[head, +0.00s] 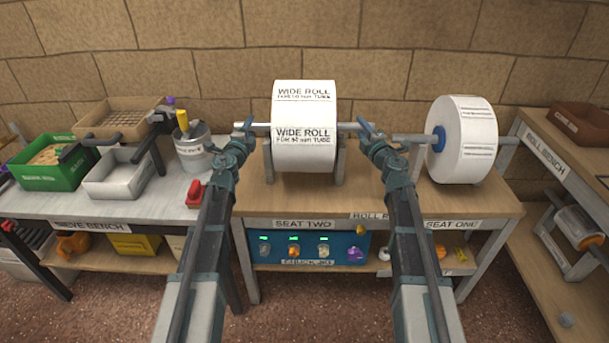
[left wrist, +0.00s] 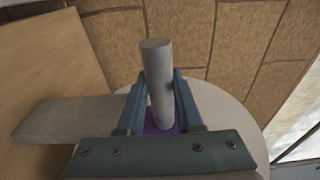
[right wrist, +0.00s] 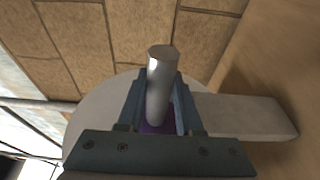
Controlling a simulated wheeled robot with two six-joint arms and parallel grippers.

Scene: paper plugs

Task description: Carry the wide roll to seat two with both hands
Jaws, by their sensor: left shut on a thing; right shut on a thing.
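The wide roll (head: 304,118) is a white roll with printed labels and a grey shaft through it. It is at seat two, between the two upright posts (head: 340,163) above the "SEAT TWO" label (head: 303,224). I cannot tell whether the shaft rests in the posts. My left gripper (head: 246,128) is shut on the left shaft end (left wrist: 156,80). My right gripper (head: 364,130) is shut on the right shaft end (right wrist: 160,85). Both wrist views show a purple core behind the fingers, mostly hidden.
A second white roll (head: 466,140) with a blue hub sits at seat one on the right. To the left, the sieve bench (head: 100,207) holds a green bin (head: 50,163), a white bin (head: 118,175) and a metal pot (head: 195,150). A brick wall (head: 400,50) stands behind.

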